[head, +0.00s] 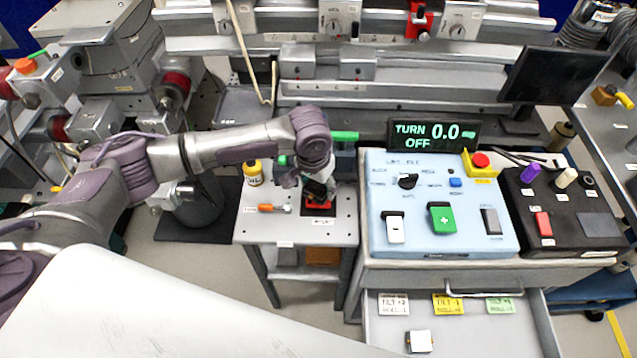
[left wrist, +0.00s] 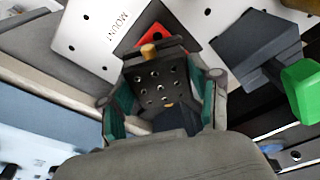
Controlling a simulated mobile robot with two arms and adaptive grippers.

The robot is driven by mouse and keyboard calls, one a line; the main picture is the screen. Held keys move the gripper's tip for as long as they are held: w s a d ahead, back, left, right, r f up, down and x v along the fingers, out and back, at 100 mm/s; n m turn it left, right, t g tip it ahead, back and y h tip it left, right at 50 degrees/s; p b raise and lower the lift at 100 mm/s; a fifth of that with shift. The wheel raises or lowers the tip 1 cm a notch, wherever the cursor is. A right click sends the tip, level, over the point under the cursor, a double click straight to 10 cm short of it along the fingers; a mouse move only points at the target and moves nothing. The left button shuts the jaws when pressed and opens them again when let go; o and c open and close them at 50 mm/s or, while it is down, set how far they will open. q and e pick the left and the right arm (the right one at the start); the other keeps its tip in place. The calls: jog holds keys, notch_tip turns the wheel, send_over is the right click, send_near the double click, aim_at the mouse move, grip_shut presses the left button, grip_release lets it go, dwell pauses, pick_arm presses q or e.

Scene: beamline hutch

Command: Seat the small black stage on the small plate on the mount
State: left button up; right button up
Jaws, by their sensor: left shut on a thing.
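My left gripper (head: 316,186) is over the small side table and points down. In the left wrist view the left gripper (left wrist: 163,108) has its green-padded fingers shut on both sides of the small black stage (left wrist: 160,82), a dark block with several holes and a brass-coloured knob. The red plate (left wrist: 155,39) with a dark centre shows just beyond the stage, beside the printed word MOUNT. In the head view the red plate (head: 318,211) lies under the gripper, partly hidden. I cannot tell whether the stage touches it. My right gripper is not in view.
The side table (head: 257,228) also holds a yellow bottle (head: 253,173) and an orange-handled tool (head: 270,208). A blue control panel (head: 440,225) stands close on the right, above an open drawer (head: 470,325). A rail assembly (head: 330,65) runs behind.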

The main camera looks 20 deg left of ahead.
pick_arm(q)
jog(key=shift+f, duration=0.45)
jog(key=shift+w, duration=0.1)
jog(key=o, duration=1.5)
jog(key=shift+c, duration=0.2)
